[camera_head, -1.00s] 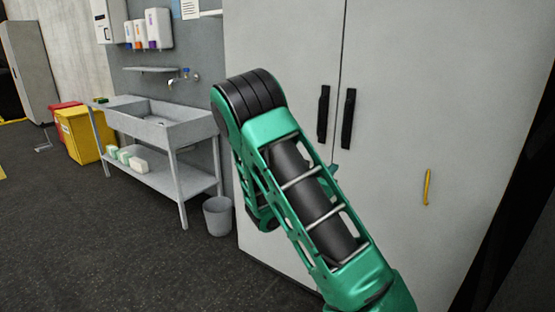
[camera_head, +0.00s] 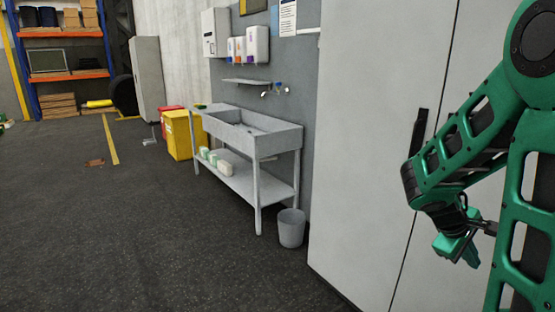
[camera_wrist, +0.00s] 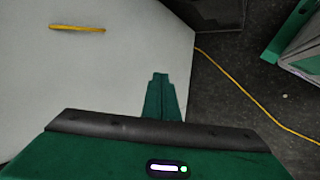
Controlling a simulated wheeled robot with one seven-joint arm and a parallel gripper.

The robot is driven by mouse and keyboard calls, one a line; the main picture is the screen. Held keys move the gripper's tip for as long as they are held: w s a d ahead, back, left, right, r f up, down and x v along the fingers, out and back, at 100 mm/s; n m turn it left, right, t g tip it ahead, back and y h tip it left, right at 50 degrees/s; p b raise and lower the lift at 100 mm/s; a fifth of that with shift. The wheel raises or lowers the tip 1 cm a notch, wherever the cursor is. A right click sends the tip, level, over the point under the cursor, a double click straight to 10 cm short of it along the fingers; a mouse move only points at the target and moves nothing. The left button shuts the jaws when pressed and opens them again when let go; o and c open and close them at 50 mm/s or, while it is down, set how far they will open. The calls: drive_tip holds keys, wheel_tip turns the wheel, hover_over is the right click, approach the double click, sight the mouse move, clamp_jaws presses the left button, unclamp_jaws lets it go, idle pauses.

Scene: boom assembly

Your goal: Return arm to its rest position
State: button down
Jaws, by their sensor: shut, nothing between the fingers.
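My green arm fills the right side of the head view, bent at the elbow and folded near my body. My gripper (camera_head: 459,250) hangs low in front of the grey cabinet. Its fingers are together and empty. The wrist view shows the closed green fingers (camera_wrist: 160,92) from behind, with nothing between them. I cannot tell whether any part of the arm touches the cabinet.
The tall grey cabinet (camera_head: 362,150) stands close, with a black handle (camera_head: 418,132). A sink (camera_head: 252,130), a grey bin (camera_head: 291,228) and yellow containers (camera_head: 183,134) stand left.

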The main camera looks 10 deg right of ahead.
drive_tip(key=s+a+r+m+y, duration=0.2)
drive_tip(key=s+a+m+y, duration=0.2)
drive_tip(key=s+a, duration=0.3)
drive_tip(key=s+a+r+m+y, duration=0.1)
drive_tip(key=s+a+m+y, duration=0.3)
drive_tip(key=s+a, duration=0.3)
drive_tip(key=a+m, duration=0.1)
drive_tip(key=a, duration=0.3)
drive_tip(key=shift+s+r+m, duration=0.4)
